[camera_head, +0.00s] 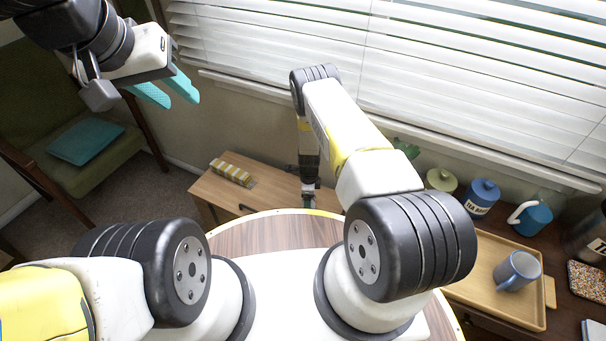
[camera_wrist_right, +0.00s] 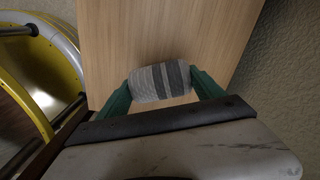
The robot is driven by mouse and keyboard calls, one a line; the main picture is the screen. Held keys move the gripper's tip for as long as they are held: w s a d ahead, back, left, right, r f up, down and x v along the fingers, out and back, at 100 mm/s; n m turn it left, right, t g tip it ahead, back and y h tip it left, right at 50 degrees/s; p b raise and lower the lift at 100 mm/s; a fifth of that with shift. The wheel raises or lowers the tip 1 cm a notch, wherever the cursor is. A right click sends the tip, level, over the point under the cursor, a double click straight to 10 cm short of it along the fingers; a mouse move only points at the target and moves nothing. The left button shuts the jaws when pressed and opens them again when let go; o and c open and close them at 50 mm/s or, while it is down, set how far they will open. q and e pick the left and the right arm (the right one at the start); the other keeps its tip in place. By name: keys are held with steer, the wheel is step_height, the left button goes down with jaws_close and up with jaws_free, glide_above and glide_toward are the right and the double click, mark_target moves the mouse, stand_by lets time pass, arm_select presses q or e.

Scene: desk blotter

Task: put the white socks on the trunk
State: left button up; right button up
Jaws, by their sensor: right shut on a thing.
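My right gripper (camera_wrist_right: 163,88) has its green fingers shut on a rolled pair of socks (camera_wrist_right: 155,82), off-white with grey stripes. The socks are in front of a light-wood surface in the right wrist view; I cannot tell whether they touch it. In the head view my right gripper (camera_head: 308,198) points down at the right end of a low light-wood piece (camera_head: 262,175) with a dark handle, perhaps the trunk. The socks cannot be made out there. My left gripper (camera_head: 168,90) is open and empty, raised at the upper left, its turquoise fingers apart.
A chair with a teal cushion (camera_head: 85,140) stands at the left. A wooden tray (camera_head: 490,280) with a blue mug (camera_head: 517,271) is at the right, near several canisters. Window blinds are behind.

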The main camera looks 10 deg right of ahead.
steer(key=shift+w+d+f, duration=0.15)
steer(key=shift+w+f, duration=0.05)
steer(key=shift+w, duration=0.2)
steer(key=shift+f, duration=1.6)
steer(key=shift+s+f, duration=0.1)
steer(key=o, duration=1.4)
steer(key=shift+c, duration=0.2)
